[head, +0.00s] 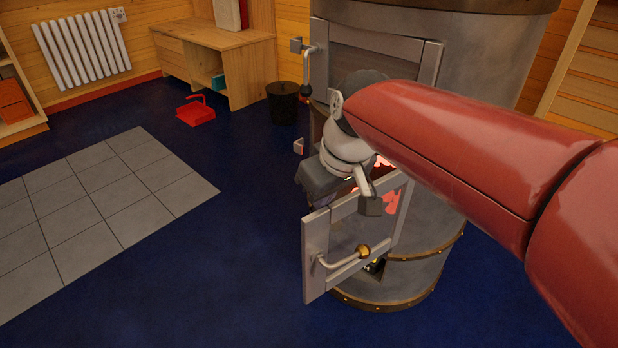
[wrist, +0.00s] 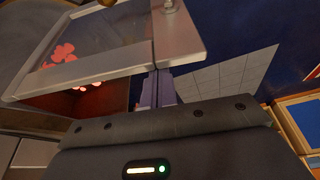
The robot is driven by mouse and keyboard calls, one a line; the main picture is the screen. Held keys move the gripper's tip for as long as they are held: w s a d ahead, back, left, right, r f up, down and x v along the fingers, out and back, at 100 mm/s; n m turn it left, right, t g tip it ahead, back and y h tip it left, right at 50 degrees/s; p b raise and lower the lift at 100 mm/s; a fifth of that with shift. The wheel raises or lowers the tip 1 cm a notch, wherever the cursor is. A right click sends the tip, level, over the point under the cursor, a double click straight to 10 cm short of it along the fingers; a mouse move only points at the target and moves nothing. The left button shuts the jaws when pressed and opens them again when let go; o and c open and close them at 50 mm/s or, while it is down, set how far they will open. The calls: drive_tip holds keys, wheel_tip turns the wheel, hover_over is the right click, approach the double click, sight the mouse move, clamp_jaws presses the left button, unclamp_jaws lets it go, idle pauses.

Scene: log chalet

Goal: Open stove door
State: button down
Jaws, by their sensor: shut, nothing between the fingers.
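The grey stove (head: 490,60) is a round metal body at the right of the head view. Its lower glazed door (head: 316,250) stands swung open, with a curved handle (head: 340,263) ending in a brass ball. In the wrist view the door (wrist: 190,42) spans the top, and a red glow shows in the stove opening (wrist: 95,100). My gripper (wrist: 157,88) is shut and empty, its fingers close to the door's lower edge; I cannot tell whether they touch it. In the head view the door and my arm partly hide the gripper.
A glazed upper door (head: 385,55) with its own handle (head: 308,70) is shut. A black bin (head: 282,105), a red dustpan (head: 196,112) and a wooden desk (head: 240,55) stand behind, to the left. The blue floor and grey tiles (head: 100,190) to the left are clear.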

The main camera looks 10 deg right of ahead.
drive_tip(key=s+d+n+y, duration=0.1)
drive_tip(key=s+d+n, duration=0.2)
drive_tip(key=s+d, duration=0.3)
drive_tip(key=shift+s+n+g+b, duration=0.3)
drive_tip(key=shift+s+b, duration=0.1)
drive_tip(key=shift+s, duration=0.8)
drive_tip(key=shift+d, duration=0.1)
drive_tip(key=shift+r, duration=0.1)
